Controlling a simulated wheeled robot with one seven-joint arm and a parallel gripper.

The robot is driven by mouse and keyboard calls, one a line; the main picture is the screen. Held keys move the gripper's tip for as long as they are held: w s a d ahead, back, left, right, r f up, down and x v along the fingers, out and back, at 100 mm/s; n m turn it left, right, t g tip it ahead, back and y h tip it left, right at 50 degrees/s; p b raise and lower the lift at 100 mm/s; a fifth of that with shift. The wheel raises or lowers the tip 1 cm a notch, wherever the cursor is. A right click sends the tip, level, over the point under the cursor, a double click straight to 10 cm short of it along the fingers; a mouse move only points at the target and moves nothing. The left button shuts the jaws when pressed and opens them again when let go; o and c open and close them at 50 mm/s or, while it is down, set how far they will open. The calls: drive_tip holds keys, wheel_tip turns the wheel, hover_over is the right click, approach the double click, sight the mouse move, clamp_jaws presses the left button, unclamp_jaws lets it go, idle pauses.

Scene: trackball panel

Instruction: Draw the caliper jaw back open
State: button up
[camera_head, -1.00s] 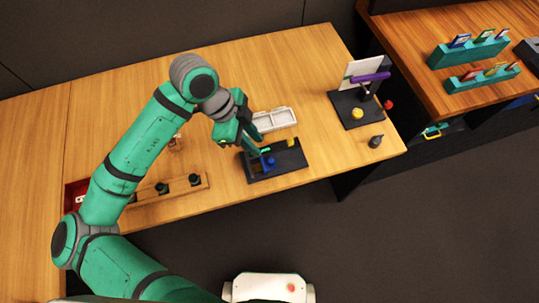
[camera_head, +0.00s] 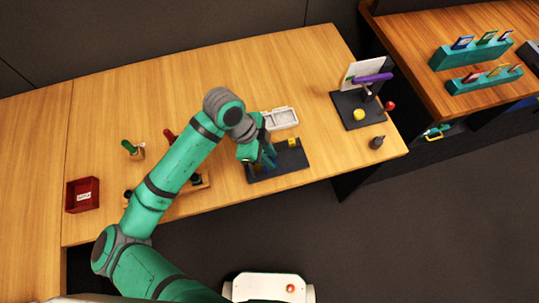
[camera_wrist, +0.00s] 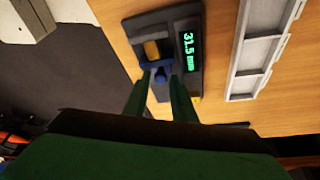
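The caliper stand (camera_head: 290,163) is a dark panel on the wooden table; it also shows in the wrist view (camera_wrist: 185,12). Its green display (camera_wrist: 188,50) appears to read 31.5 mm. A brass-coloured cylinder (camera_wrist: 152,50) lies in the recess, with the blue caliper jaw (camera_wrist: 160,73) just below it in the wrist view. My gripper (camera_wrist: 160,80) is low over the stand, its two green fingers apart with their tips either side of the blue jaw piece. I cannot tell whether the tips touch it. In the head view my gripper (camera_head: 262,160) hides most of the jaw.
A white divided tray (camera_head: 282,118) sits just behind the stand. To the right are a dark base (camera_head: 350,112) with a purple bar (camera_head: 372,78) and a small dark knob (camera_head: 377,142). A red box (camera_head: 82,196) stands at the left. The table's front edge is close.

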clamp_jaws()
drive_tip(key=shift+w+d, duration=0.3)
drive_tip(key=shift+d, duration=0.55)
unclamp_jaws()
drive_tip(key=shift+d, duration=0.1)
drive_tip(key=v, duration=1.1)
drive_tip(key=shift+f, duration=0.15)
